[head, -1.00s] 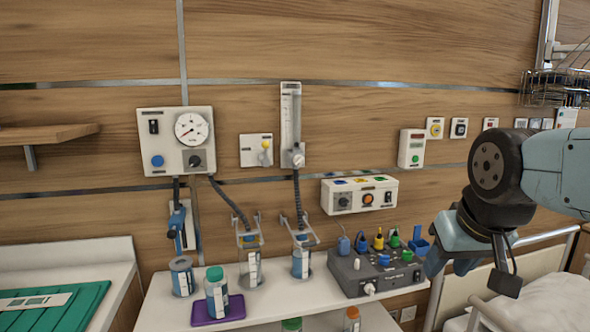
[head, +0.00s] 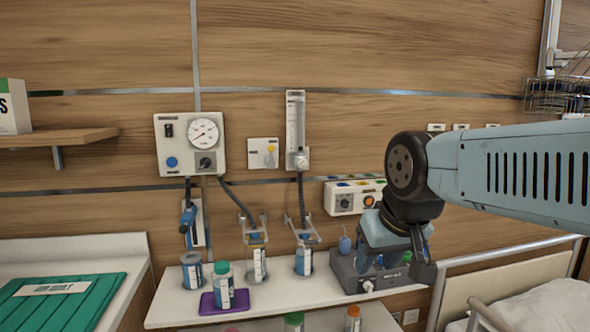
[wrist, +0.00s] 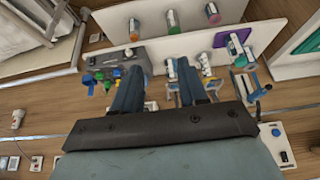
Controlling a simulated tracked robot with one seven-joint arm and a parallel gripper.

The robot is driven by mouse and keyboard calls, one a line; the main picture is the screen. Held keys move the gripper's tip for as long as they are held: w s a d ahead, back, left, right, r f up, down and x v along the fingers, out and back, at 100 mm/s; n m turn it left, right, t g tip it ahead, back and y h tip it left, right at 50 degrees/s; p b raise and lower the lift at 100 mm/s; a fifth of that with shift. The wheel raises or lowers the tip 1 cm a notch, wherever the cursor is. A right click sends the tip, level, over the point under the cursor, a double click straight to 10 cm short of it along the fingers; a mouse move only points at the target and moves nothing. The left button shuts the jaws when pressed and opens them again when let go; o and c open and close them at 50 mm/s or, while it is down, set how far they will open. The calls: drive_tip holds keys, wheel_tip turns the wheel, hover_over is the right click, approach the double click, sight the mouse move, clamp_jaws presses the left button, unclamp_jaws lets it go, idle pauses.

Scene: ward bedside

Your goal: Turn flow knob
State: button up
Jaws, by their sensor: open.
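The flowmeter (head: 295,118) is a tall clear tube on a white backing, fixed to the wooden wall in the head view. Its pale round flow knob (head: 300,160) sits at its bottom end, with a dark hose hanging below. My gripper (head: 374,262) is to the right of the knob and lower, in front of the grey console, and not touching the knob. In the wrist view my gripper (wrist: 159,78) has its two blue fingers apart with nothing held between them. I cannot make out the flow knob in the wrist view.
A gauge panel (head: 188,143) and a small white outlet plate (head: 263,153) are left of the flowmeter. A white control box (head: 343,197) is at its lower right. Below, a shelf (head: 175,314) carries a grey console (head: 347,277), a purple tray (head: 208,305) and several jars.

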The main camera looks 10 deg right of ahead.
drive_tip(key=shift+o, duration=0.3)
drive_tip(key=shift+o, duration=0.9)
drive_tip(key=shift+w, duration=0.25)
drive_tip(key=shift+o, duration=0.6)
drive_tip(key=w+d+n+t, duration=0.1)
drive_tip(key=w+n+t, duration=0.1)
drive_tip(key=w, duration=0.9)
drive_tip(key=w+d+r+n+t+h, duration=0.1)
drive_tip(key=w+n+t, duration=0.2)
drive_tip(key=w, duration=0.9)
drive_tip(key=shift+d+r+t, duration=0.15)
drive_tip(key=shift+d+t, duration=0.25)
drive_tip(key=shift+t, duration=0.6)
drive_tip(key=n+t+y, duration=0.7)
drive_tip(key=n+t, duration=0.1)
approach(304, 165)
drive_tip(key=x, duration=0.8)
drive_tip(key=shift+w, duration=0.4)
